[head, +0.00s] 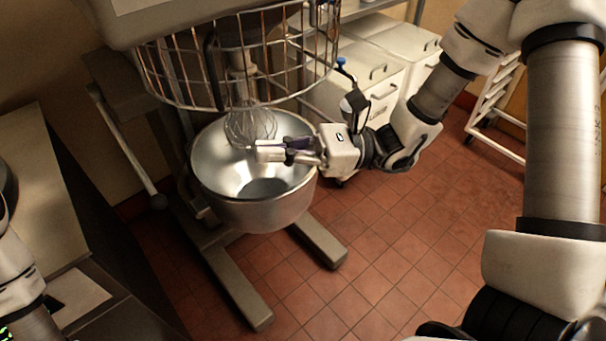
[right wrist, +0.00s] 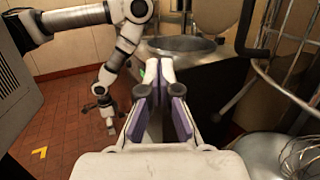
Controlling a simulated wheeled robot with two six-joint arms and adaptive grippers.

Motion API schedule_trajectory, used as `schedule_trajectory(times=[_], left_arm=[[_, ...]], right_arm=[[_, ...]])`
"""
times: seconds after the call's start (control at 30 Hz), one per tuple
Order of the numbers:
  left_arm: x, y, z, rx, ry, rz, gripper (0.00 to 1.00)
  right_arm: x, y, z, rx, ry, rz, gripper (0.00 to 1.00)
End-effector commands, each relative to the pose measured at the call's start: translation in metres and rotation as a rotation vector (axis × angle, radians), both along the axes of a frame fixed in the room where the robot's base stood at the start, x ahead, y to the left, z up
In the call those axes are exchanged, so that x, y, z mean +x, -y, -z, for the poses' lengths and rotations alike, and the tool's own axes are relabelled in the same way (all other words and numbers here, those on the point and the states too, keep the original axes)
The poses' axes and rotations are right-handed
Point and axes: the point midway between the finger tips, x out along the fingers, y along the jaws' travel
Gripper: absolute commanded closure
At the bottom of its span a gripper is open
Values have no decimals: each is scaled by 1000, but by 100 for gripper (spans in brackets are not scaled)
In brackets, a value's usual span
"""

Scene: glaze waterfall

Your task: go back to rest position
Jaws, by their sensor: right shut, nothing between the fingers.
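My right gripper (head: 268,151) reaches in from the right over the steel mixing bowl (head: 257,212), close to the wire whisk (head: 250,125). Its fingers are shut with nothing between them. In the right wrist view its purple-padded fingers (right wrist: 160,70) point away from the camera, and part of the bowl and whisk shows at the lower right. In the head view only a link of my left arm shows at the left edge. The right wrist view shows an arm that appears to be my left, with its small gripper (right wrist: 109,122) hanging down; its fingers are too small to read.
The mixer's wire guard (head: 235,60) stands just above the whisk and my right gripper. White drawer cabinets (head: 375,70) and a white rack (head: 497,110) stand behind. A counter (head: 45,190) is at the left. A round metal vessel (right wrist: 182,44) shows in the right wrist view. Red tiled floor (head: 400,230) is open at the right.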

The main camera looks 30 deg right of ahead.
Motion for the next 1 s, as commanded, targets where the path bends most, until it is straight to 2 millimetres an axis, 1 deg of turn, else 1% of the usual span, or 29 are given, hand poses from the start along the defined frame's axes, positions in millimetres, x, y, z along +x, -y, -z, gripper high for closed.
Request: schedule_trajectory(times=[0.03, 0.1, 0.23, 0.37, 0.53, 0.57, 0.63, 0.67, 0.73, 0.77, 0.8, 0.87, 0.9, 0.97, 1.0], left_arm=[[1, 0, 4, 0, 1, 0, 0], [1, 0, 6, 0, 2, 1, 0], [1, 0, 5, 0, 2, 1, 0], [1, 0, 5, 0, 1, 0, 0], [1, 0, 5, 0, 1, 0, 0], [1, 0, 5, 0, 1, 0, 0], [1, 0, 5, 0, 1, 0, 0], [1, 0, 5, 0, 2, 0, 0], [1, 0, 5, 0, 2, 0, 0], [1, 0, 5, 0, 2, 0, 0], [1, 0, 5, 0, 1, 1, 0], [1, 0, 5, 0, 1, 0, 0], [1, 0, 5, 0, 1, 0, 0], [1, 0, 5, 0, 1, 0, 0], [1, 0, 5, 0, 1, 0, 0]], right_arm=[[-8, 6, 3, 7, -2, 6, 100], [-21, 12, 6, 6, 0, 5, 100], [-35, 18, 8, 3, 0, 3, 100], [-41, 20, 9, 0, 0, 0, 100], [-41, 20, 10, -3, -2, 0, 100], [-41, 20, 12, -3, -7, 0, 100], [-43, 18, 24, -12, -43, -7, 100], [-45, 15, 35, -25, -71, -19, 100], [-58, 2, 70, -80, -168, -75, 100], [-70, -5, 87, -110, -208, -122, 100], [-91, -14, 110, -166, -247, -205, 100], [-129, -21, 148, -283, -289, -350, 100], [-157, -21, 172, -370, -302, -455, 100], [-199, -14, 207, -507, -298, -621, 100], [-226, -3, 229, -602, -278, -737, 100]])
